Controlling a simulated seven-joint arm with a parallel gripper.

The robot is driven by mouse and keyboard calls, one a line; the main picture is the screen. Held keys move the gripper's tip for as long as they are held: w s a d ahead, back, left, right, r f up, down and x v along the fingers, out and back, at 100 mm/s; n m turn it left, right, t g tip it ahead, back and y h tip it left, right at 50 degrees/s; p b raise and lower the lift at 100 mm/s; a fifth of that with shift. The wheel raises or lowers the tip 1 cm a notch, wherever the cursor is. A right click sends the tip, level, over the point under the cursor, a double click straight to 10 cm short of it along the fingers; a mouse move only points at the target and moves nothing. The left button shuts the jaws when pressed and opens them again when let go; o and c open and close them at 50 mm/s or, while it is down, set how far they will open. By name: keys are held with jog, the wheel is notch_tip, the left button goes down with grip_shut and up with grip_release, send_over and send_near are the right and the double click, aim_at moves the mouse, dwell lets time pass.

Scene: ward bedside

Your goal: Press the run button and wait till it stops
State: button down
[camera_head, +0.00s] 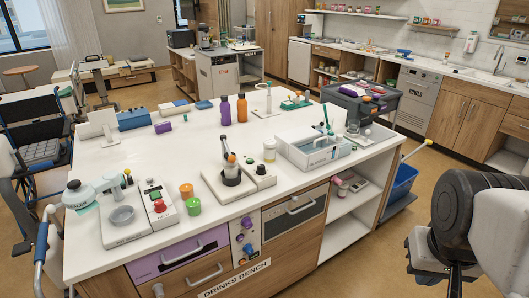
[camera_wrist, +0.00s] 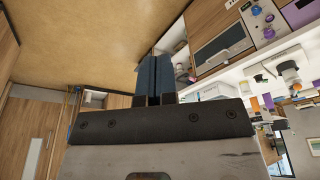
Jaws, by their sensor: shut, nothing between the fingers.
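A second machine, a pale base (camera_head: 240,182) with a black ring and an upright part, stands at the middle front. No label shows which button is run; nothing visibly moves. My gripper's dark blue fingers (camera_wrist: 153,80) are together and empty in the wrist view. My arm is at the right in the camera_head view, apart from the bench, over the floor.
Floor between my arm and the bench is clear.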

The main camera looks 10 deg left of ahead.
jog(key=w+a+r+n+t+y, duration=0.15)
jog(key=w+a, duration=0.25)
jog(key=w, duration=0.5)
jog(key=w+a+r+m+g+y, duration=0.1)
jog(key=w+a+r, duration=0.25)
jog(key=w, duration=0.45)
jog(key=t+y, duration=0.3)
jog(key=y, duration=0.2)
send_over(251, 159)
notch_tip(251, 159, down, 14)
jog(key=shift+f+n, duration=0.15)
jog(key=shift+n, duration=0.3)
jog(key=shift+f, duration=0.15)
jog(key=shift+f, duration=4.2)
jog(key=shift+f, duration=0.55)
